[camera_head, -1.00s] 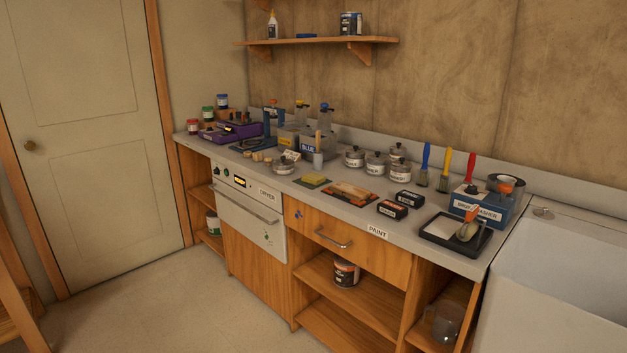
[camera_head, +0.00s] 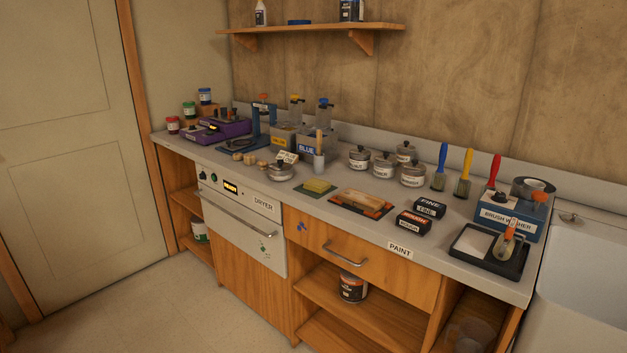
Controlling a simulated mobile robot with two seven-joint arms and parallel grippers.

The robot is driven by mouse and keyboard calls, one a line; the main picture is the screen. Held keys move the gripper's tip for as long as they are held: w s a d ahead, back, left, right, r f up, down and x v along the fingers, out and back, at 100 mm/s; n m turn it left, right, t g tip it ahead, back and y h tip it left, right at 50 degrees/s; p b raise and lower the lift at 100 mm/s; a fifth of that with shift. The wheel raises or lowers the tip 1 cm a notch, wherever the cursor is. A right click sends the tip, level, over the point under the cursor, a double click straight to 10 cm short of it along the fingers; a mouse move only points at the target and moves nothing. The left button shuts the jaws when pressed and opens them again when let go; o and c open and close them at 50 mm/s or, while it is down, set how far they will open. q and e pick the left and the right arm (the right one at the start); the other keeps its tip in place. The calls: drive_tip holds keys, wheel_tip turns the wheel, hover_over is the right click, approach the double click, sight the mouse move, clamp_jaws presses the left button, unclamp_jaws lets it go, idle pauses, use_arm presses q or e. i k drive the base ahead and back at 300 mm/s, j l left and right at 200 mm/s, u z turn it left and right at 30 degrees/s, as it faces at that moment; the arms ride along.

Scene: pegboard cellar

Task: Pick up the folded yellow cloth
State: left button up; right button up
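The folded yellow cloth (camera_head: 317,185) lies on a dark green square (camera_head: 316,193) near the front edge of the grey counter, above the join of the dryer and the wooden drawer. It looks like a small flat block. Nothing covers it. Neither of my grippers shows in the head view.
On the counter (camera_head: 285,204), a tin (camera_head: 281,172) and grey cup (camera_head: 319,164) stand left of and behind the cloth, an orange-black tray (camera_head: 361,203) to its right. Black boxes (camera_head: 412,222), a paint tray (camera_head: 486,248) and the brush washer (camera_head: 507,219) are farther right. Floor in front is clear.

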sight(315, 184)
drive_tip(key=i+j+z, duration=0.15)
drive_tip(key=i+j, duration=0.5)
drive_tip(key=i+j+z, duration=0.1)
drive_tip(key=i+j, duration=0.5)
drive_tip(key=j, duration=0.15)
